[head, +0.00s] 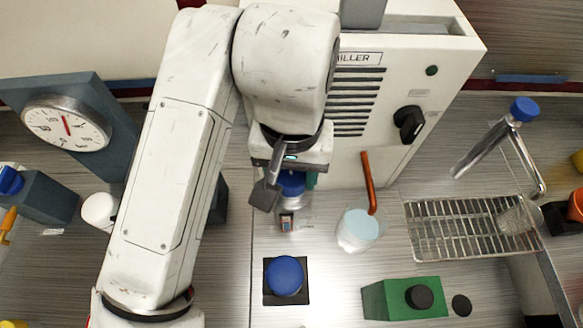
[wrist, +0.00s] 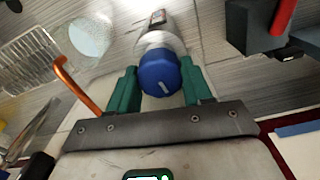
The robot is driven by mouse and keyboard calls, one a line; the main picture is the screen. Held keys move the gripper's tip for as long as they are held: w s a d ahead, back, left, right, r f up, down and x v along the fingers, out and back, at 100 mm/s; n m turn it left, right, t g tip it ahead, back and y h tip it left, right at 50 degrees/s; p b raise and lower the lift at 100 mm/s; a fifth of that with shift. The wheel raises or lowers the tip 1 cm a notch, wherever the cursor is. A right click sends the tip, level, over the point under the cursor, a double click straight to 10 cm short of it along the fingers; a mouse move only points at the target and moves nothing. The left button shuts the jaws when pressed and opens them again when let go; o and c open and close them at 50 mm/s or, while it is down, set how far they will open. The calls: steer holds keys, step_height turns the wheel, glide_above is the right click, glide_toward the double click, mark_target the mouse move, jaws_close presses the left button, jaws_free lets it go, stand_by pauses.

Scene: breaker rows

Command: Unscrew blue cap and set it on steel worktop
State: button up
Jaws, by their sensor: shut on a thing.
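A blue cap (head: 291,184) sits at the top of a clear bottle (head: 288,208) standing on the steel worktop (head: 335,272), in front of the white cabinet. In the wrist view the cap (wrist: 158,74) shows a pale mark on its top, and the pale bottle (wrist: 160,40) with a small label lies beyond it. My gripper (wrist: 160,86) has its green fingers on both sides of the cap and is shut on it. In the head view my gripper partly hides the cap, and I cannot tell whether its thread still grips the bottle.
A blue round knob (head: 285,276) on a black square lies in front. A green box (head: 404,299) and wire rack (head: 470,228) are to the right. Bare worktop lies between knob and green box.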

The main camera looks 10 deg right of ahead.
steer(key=n+p, duration=0.4)
steer(key=shift+r+n, duration=0.25)
steer(key=shift+n, duration=0.05)
steer(key=n+p, duration=0.5)
steer(key=shift+p, duration=0.4)
steer(key=shift+n+p, duration=0.95)
steer(key=shift+n, duration=0.15)
steer(key=shift+f+n, duration=0.2)
steer(key=shift+n, duration=1.4)
steer(key=o, duration=0.9)
steer(key=shift+f, duration=0.1)
